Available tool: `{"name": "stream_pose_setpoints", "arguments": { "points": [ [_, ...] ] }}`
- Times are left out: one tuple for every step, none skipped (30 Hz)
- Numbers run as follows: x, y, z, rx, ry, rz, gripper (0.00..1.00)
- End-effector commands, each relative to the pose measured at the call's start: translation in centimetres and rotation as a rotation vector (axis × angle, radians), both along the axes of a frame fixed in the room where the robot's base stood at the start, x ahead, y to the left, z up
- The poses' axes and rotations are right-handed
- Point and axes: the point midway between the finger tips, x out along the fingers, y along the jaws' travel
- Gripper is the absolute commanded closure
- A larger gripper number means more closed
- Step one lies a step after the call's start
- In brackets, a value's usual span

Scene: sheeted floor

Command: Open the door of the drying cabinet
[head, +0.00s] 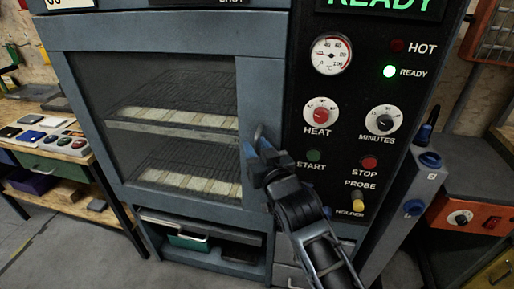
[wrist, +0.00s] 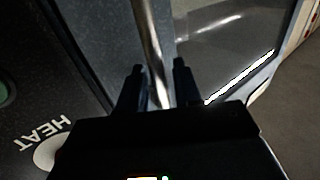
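The drying cabinet (head: 62,36) is blue-grey with a dark glass window in its door (head: 262,85). The door looks shut in the head view. Pale slabs lie on wire racks behind the glass. The door's metal bar handle (wrist: 148,30) stands near the control panel side; in the head view its upper end (head: 259,131) shows above my gripper (head: 262,150), which hides the rest. In the wrist view my gripper (wrist: 160,72) has its two dark fingers apart, one on each side of the handle, with small gaps. It looks open around the bar, not clamped on it.
The black control panel (head: 345,120) with dials, buttons and a green READY light is right of the door. A workbench (head: 60,150) stands at left, an orange box (head: 470,218) at right. Open floor (head: 60,250) lies at lower left.

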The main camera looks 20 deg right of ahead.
Motion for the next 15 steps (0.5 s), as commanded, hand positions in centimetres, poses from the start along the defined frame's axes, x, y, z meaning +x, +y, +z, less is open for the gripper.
{"name": "stream_pose_setpoints", "arguments": {
  "points": [
    [-0.01,-0.01,0.0,0.0,0.0,0.0,0.72],
    [-0.01,0.0,0.0,0.0,0.0,0.0,0.75],
    [-0.02,0.0,0.0,0.0,0.0,0.0,0.78],
    [-0.02,0.0,0.0,0.0,0.0,0.0,0.81],
    [-0.02,0.0,0.0,0.0,0.0,0.0,0.84],
    [-0.02,0.0,0.0,0.0,0.0,0.0,0.88],
    [-0.02,0.0,0.0,0.0,0.0,0.0,0.91],
    [-0.02,0.0,0.0,0.0,0.0,0.0,0.94],
    [-0.03,0.0,0.0,0.0,0.0,0.0,0.98],
    [-0.03,0.0,0.0,0.0,0.0,0.0,1.0],
    [-0.03,0.0,0.0,0.0,0.0,0.0,1.0],
    [-0.03,0.0,0.0,0.0,0.0,0.0,1.0],
    [-0.03,0.0,0.0,0.0,0.0,0.0,1.0],
    [-0.03,0.0,0.0,0.0,0.0,0.0,1.0],
    [-0.03,0.0,0.0,0.0,0.0,0.0,1.0]
  ]
}}
